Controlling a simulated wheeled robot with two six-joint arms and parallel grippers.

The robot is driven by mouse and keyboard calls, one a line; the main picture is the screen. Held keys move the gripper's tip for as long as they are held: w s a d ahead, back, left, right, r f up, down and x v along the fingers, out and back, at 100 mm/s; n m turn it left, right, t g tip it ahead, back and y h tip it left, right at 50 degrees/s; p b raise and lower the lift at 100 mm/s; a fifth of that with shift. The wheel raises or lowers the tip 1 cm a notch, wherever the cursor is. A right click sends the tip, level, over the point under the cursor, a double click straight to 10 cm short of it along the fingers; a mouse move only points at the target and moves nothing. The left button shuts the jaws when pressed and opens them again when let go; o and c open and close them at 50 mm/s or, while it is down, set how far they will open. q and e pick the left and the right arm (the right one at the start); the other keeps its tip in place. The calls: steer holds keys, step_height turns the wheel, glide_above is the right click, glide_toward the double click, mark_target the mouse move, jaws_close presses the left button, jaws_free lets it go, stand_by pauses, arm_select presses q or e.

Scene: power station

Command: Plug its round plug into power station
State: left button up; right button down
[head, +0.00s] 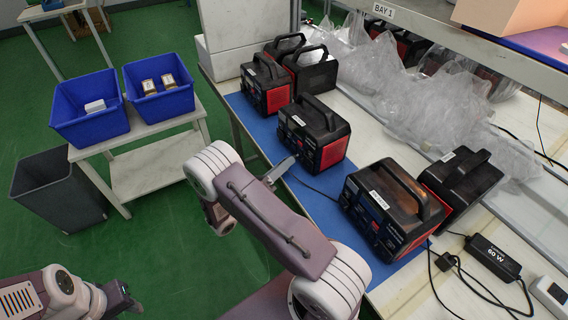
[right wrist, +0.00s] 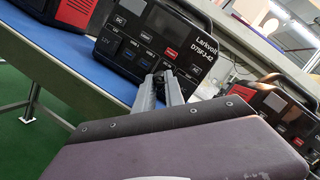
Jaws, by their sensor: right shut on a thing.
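Several black power stations with red sides stand on the blue mat. My right gripper (head: 281,169) is in front of the middle one (head: 314,135), at its lower front. In the right wrist view my right gripper (right wrist: 168,88) is shut on a small dark plug (right wrist: 159,78), close to the lower front panel of the power station (right wrist: 150,42) labelled Larkvolt. Whether the plug touches a socket I cannot tell. A thin black cable (head: 318,189) runs right from near the gripper. My left gripper (head: 124,299) is low at the left, away from the table; its jaws are unclear.
A black 60 W adapter (head: 492,257) with cables lies at the right of the table. Another power station (head: 385,208) stands right of the gripper. Clear plastic bags (head: 415,95) lie behind. Blue bins (head: 90,108) stand on a side table at left.

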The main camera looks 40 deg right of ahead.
stand_by(0.6)
stand_by(0.6)
steer(key=shift+d+p, duration=0.45)
steer(key=shift+d, duration=0.15)
steer(key=shift+d, duration=0.2)
steer(key=c, duration=1.3)
jaws_free()
steer(key=shift+c, duration=0.2)
steer(key=shift+s, duration=0.1)
steer(key=v, duration=0.9)
